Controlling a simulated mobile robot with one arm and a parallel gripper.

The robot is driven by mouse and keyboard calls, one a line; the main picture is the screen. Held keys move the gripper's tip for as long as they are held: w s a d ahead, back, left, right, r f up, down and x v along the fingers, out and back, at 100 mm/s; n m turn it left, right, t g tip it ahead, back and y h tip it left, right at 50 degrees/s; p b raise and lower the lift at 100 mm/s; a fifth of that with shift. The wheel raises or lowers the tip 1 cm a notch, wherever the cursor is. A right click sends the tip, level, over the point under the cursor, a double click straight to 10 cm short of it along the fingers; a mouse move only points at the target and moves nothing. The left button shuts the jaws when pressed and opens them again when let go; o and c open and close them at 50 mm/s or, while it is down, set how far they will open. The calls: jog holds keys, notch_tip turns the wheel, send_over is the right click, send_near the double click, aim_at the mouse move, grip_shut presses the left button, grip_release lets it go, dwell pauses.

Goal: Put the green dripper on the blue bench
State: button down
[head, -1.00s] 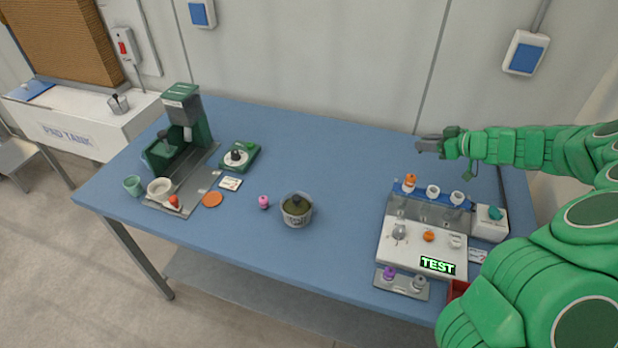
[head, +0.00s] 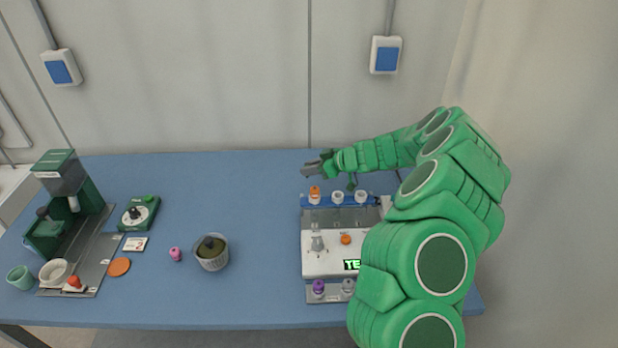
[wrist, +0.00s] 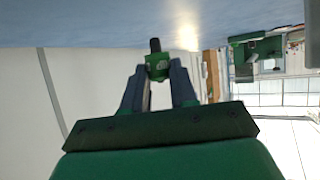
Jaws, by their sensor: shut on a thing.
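The green dripper (wrist: 157,66), a small green piece with a black stem, is between my fingertips in the wrist view. My gripper (wrist: 158,85) is shut on it. In the head view my gripper (head: 308,168) is over the back part of the blue bench (head: 250,180), behind the test device. The dripper cannot be clearly made out there. In the wrist view the bench's blue surface (wrist: 90,28) runs across the top. I cannot tell whether the dripper touches the bench.
A white test device (head: 320,262) with a rack of vials (head: 340,197) stands close in front of my gripper. A cup with dark contents (head: 211,253), a pink vial (head: 175,254), a green dial unit (head: 138,213) and a green machine (head: 65,200) stand left. The bench's back middle is clear.

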jog(key=shift+f, duration=1.95)
jog(key=shift+f, duration=0.1)
jog(key=c, duration=0.9)
grip_release()
jog(key=shift+v, duration=3.85)
